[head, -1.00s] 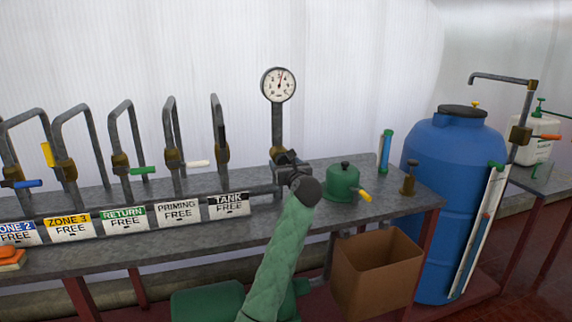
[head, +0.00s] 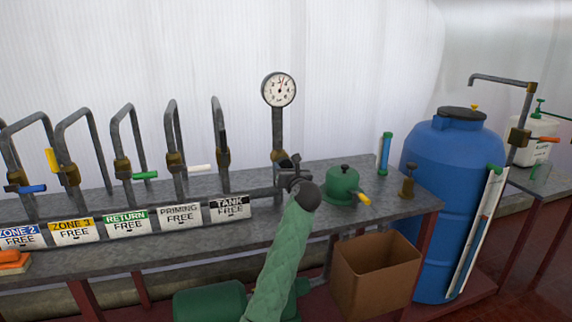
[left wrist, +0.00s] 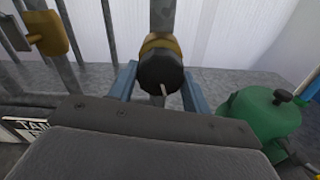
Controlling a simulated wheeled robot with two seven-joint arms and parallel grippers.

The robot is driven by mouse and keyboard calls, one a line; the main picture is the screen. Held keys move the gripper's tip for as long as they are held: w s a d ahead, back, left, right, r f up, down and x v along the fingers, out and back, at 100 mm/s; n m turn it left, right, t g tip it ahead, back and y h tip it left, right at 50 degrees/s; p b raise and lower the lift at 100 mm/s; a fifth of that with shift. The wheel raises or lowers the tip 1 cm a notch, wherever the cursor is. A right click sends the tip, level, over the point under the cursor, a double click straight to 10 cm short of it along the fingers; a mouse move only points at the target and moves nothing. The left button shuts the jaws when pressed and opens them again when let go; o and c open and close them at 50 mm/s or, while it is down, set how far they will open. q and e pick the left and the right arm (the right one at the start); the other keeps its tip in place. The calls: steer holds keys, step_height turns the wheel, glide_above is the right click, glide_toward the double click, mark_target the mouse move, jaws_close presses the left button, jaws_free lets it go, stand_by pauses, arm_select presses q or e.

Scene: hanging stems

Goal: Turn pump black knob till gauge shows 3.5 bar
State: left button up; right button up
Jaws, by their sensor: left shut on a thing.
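The round white pressure gauge (head: 279,89) stands on a grey pipe above the bench. The black knob (left wrist: 160,71) shows in the left wrist view, with a white mark pointing down and slightly right. It sits in front of a brass fitting (left wrist: 160,42) on the upright pipe. My left gripper (left wrist: 160,82) has one blue finger on each side of the knob and is shut on it. In the head view my left gripper (head: 292,172) hides most of the knob. My right gripper is not in view.
A green filter housing (head: 342,185) with a yellow lever stands close right of the gripper. Pipes with coloured levers and labels, such as TANK (head: 229,208), line the bench at left. A blue barrel (head: 452,190) and an open cardboard box (head: 375,275) are at right.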

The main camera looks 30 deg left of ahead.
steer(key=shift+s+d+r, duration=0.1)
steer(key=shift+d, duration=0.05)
arm_select(q)
steer(key=o, duration=1)
steer(key=shift+c, duration=0.2)
steer(key=b+v, duration=0.1)
steer(key=v, duration=0.6)
steer(key=shift+s+d+b, duration=0.2)
steer(key=shift+d+b, duration=0.1)
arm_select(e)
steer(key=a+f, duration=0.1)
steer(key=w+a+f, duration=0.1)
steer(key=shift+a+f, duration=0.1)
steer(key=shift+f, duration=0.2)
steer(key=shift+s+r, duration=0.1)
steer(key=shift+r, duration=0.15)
